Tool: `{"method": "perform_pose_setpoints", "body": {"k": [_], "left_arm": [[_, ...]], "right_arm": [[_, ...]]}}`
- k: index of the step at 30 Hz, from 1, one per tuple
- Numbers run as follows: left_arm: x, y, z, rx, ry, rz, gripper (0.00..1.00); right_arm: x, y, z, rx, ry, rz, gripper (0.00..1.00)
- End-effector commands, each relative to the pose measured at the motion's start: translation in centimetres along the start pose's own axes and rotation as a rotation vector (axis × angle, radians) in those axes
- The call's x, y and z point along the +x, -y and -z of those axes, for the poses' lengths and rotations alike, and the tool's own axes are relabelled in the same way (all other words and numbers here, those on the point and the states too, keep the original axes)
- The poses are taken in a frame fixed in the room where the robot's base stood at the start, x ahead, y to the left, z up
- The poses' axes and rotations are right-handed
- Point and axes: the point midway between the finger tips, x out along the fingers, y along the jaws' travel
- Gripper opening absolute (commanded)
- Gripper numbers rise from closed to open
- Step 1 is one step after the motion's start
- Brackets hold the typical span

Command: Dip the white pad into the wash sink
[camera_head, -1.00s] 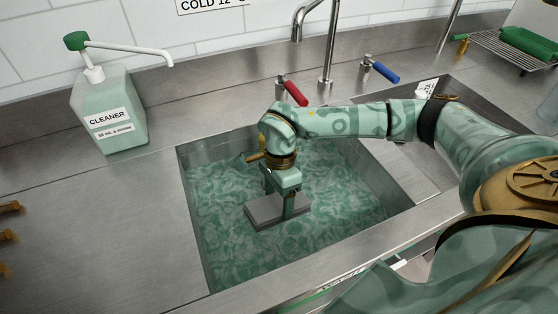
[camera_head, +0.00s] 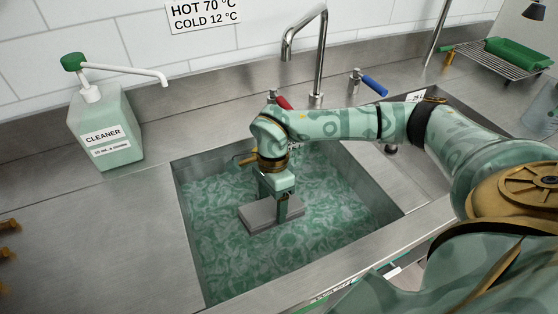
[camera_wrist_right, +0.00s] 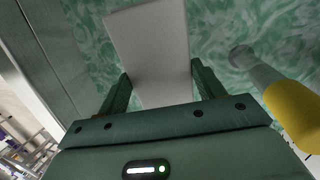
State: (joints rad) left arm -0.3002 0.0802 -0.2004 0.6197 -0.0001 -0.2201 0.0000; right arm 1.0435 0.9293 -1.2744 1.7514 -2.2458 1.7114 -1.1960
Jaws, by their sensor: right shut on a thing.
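The white pad (camera_head: 258,215), a flat grey-white slab in this light, is level in my right gripper (camera_head: 276,203), over the green rippled water of the wash sink (camera_head: 372,196). The right gripper points down and is shut on the pad. In the right wrist view, the pad (camera_wrist_right: 150,45) runs out from between the two fingers (camera_wrist_right: 158,90), with water around it. I cannot tell whether the pad's underside touches the water. My left gripper is not in view.
A cleaner bottle (camera_head: 104,125) with a pump stands left of the sink. Behind the sink are a tap (camera_head: 319,60) and red (camera_head: 284,102) and blue (camera_head: 374,85) handles. A second basin lies right, partly behind my arm. A rack (camera_head: 495,62) stands far right.

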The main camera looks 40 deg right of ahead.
Motion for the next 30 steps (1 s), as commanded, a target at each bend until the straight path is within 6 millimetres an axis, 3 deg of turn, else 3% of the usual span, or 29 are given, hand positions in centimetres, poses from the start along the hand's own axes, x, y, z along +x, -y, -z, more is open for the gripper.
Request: {"method": "perform_pose_setpoints", "body": {"k": [1,21,30], "left_arm": [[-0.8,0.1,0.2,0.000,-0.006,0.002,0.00],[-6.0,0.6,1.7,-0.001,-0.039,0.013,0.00],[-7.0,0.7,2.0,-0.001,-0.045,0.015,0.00]], "right_arm": [[-1.1,-0.1,-0.1,-0.001,0.000,0.004,0.49],[-9.2,-0.1,-0.1,0.000,0.001,0.003,0.49],[-10.8,0.0,0.0,0.000,-0.001,0.000,0.49]]}}
